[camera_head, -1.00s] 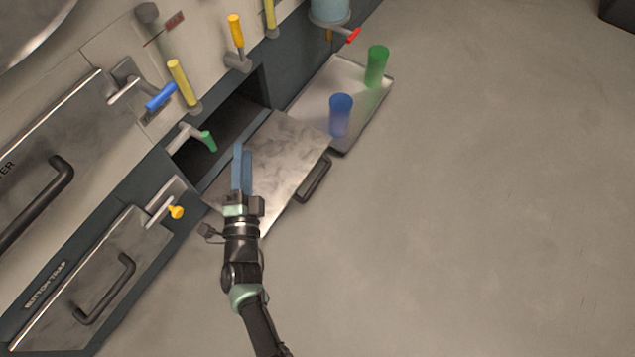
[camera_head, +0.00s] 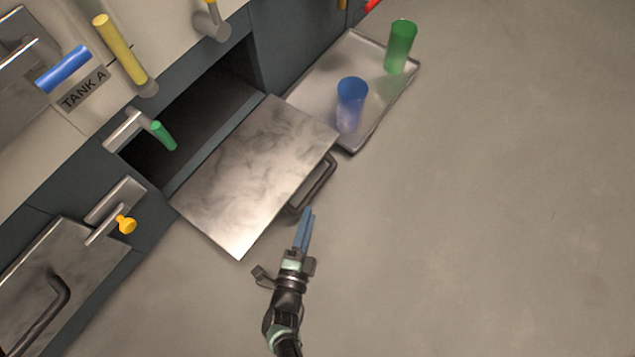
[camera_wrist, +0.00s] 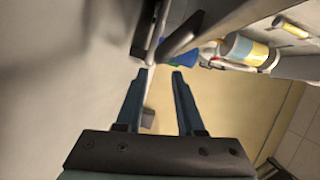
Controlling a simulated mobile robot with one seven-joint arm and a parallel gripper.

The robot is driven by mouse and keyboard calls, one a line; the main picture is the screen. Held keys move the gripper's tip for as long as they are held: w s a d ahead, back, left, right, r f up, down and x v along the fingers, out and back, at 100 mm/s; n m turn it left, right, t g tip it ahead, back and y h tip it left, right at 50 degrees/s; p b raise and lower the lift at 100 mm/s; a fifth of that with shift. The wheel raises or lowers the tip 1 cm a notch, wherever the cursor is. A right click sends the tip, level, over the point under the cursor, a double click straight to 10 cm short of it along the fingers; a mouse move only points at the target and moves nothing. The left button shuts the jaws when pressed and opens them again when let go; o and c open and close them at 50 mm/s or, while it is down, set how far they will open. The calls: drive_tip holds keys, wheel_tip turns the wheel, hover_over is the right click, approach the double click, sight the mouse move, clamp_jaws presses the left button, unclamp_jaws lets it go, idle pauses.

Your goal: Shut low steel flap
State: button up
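The low steel flap (camera_head: 255,175) hangs open, folded out from the dark cabinet opening (camera_head: 205,110). Its plate lies roughly flat, with a dark bar handle (camera_head: 318,183) along its outer edge. My gripper (camera_head: 307,212) is just outside that edge, near the handle's lower end, with its blue fingers pointing toward it. In the wrist view my gripper (camera_wrist: 159,74) has its two fingers apart with nothing between them. A dark bar and a grey slab are just beyond the fingertips there. I cannot tell whether the fingers touch the handle.
A metal tray (camera_head: 305,85) beside the flap holds a blue cup (camera_head: 351,103) and a green cup (camera_head: 400,46). A green-tipped latch (camera_head: 160,136) sits by the opening. Another steel flap (camera_head: 62,275) with a yellow-knobbed latch (camera_head: 126,224) is lower left. The floor at right is clear.

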sight(316, 185)
drive_tip(key=b+x, duration=0.3)
drive_tip(key=x, duration=0.5)
drive_tip(key=shift+f, duration=0.15)
drive_tip(key=shift+w+d, duration=0.1)
drive_tip(key=shift+w, duration=0.55)
clamp_jaws()
idle(0.5)
